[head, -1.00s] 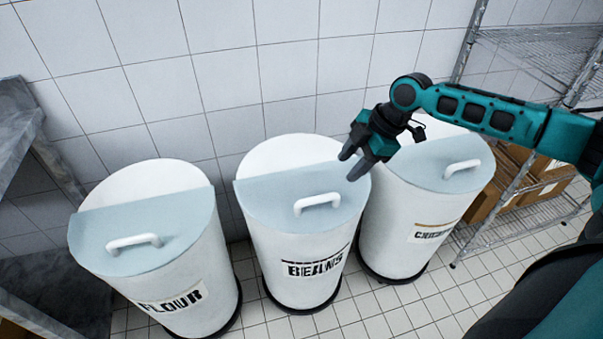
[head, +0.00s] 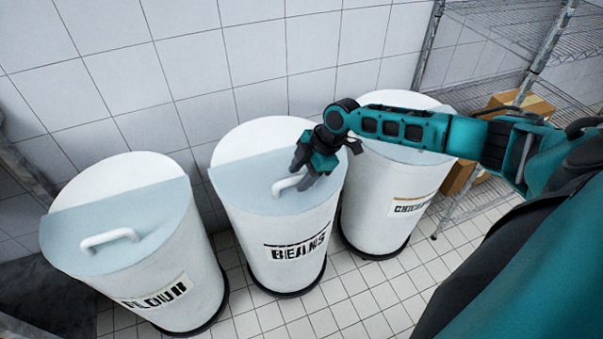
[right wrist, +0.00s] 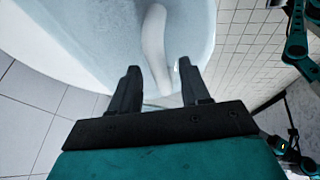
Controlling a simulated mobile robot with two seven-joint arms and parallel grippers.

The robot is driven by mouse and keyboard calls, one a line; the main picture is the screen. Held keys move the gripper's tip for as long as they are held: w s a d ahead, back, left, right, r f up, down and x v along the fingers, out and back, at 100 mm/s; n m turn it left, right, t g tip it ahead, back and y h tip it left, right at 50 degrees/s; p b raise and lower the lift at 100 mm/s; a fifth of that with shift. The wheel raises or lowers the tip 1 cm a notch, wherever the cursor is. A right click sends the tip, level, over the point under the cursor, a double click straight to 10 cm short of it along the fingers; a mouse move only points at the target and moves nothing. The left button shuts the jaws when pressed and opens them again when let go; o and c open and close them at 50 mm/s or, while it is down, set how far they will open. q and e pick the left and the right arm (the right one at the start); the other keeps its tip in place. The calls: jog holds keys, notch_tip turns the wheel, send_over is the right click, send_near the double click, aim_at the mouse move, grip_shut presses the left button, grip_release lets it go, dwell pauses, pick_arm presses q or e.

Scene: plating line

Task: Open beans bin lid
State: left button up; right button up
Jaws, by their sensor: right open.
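The beans bin (head: 285,240) is a white cylinder labelled BEANS, standing in the middle of three bins. Its light blue front lid flap (head: 248,180) lies flat and closed, with a white bar handle (head: 284,185) on it. My right gripper (head: 303,177) is over the lid at the right end of the handle. In the right wrist view its two fingers (right wrist: 158,88) are apart, with the white handle (right wrist: 155,45) just ahead of and partly between the tips. I cannot tell whether they touch it. My left gripper is not in view.
The flour bin (head: 165,275) stands to the left and another labelled bin (head: 385,205) to the right, partly behind my right arm. A wire shelf (head: 530,95) with cardboard boxes (head: 525,105) is at the right. A tiled wall (head: 270,60) is close behind the bins.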

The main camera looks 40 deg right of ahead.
grip_shut()
dwell(0.4)
